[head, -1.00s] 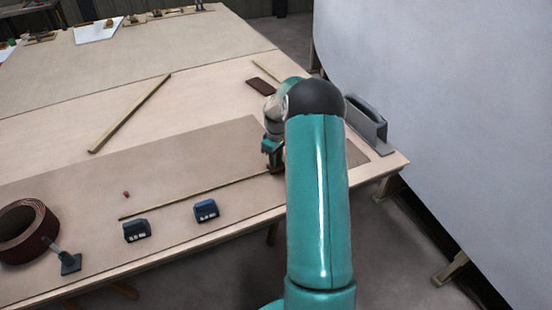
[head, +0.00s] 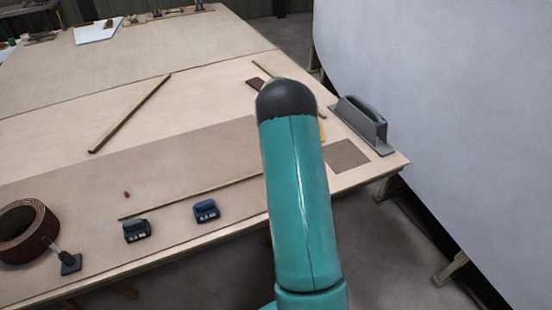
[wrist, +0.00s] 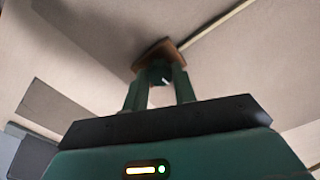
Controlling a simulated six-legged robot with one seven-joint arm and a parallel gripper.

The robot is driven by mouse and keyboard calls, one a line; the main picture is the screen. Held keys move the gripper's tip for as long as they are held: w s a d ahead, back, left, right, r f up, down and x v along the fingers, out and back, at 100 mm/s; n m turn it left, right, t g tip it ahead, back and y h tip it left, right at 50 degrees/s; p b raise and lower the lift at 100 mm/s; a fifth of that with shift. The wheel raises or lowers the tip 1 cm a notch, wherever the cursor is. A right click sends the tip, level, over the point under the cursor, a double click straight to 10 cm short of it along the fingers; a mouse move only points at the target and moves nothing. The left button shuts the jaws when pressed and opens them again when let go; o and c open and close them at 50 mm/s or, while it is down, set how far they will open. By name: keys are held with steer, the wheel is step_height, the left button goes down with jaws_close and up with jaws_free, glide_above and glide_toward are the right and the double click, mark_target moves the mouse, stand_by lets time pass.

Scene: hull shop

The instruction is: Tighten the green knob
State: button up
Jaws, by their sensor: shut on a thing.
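In the wrist view, the two fingers of my gripper (wrist: 159,88) are closed around a dark green knob (wrist: 160,74). The knob stands on a small brown base (wrist: 150,55) that rests on the bench panel. The fingers hide the sides of the knob, and its threads or seat cannot be seen.
A grey handled tool (head: 361,125) stands right, near the large pale hull (head: 440,120).

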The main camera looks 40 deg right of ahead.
steer(key=m, duration=0.3)
steer(key=shift+m, duration=2.1)
steer(key=o, duration=1)
step_height(320, 180, up, 14)
steer(key=shift+f, duration=0.1)
